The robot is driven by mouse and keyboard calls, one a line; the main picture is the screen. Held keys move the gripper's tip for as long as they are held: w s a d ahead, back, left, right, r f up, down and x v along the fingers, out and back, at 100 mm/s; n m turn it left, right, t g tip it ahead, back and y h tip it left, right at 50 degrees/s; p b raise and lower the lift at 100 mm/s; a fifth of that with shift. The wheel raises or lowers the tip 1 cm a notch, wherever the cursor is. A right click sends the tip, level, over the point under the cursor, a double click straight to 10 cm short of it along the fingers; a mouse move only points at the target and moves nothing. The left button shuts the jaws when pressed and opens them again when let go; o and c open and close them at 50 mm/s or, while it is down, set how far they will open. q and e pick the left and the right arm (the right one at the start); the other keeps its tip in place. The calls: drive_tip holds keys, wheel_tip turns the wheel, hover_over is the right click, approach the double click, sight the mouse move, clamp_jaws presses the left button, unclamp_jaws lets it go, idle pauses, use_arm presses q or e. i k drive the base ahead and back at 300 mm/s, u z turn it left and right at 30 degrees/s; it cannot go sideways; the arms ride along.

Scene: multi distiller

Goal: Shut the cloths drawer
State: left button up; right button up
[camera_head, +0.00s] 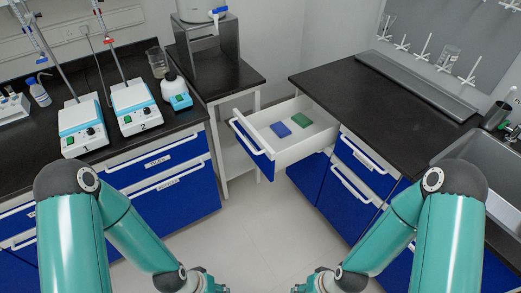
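The cloths drawer (290,151) is pulled out from the right-hand counter, near its back corner. It has a blue front (251,147) with a white handle, facing left. A blue cloth (281,129) and a green cloth (300,121) lie flat inside it. My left gripper (207,287) and my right gripper (312,287) are at the bottom edge of the view, mostly cut off. Both are well short of the drawer and apart from it. Their fingers cannot be seen clearly.
The left counter (105,157) carries two numbered stirrers, a beaker and bottles. A distiller (207,45) stands on the low table at the back. The right counter (375,95) has a sink (470,165) at far right. The floor (250,220) between the counters is clear.

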sight(271, 154)
drive_tip(key=u, duration=0.1)
drive_tip(key=i, duration=0.9)
drive_tip(key=u, duration=0.3)
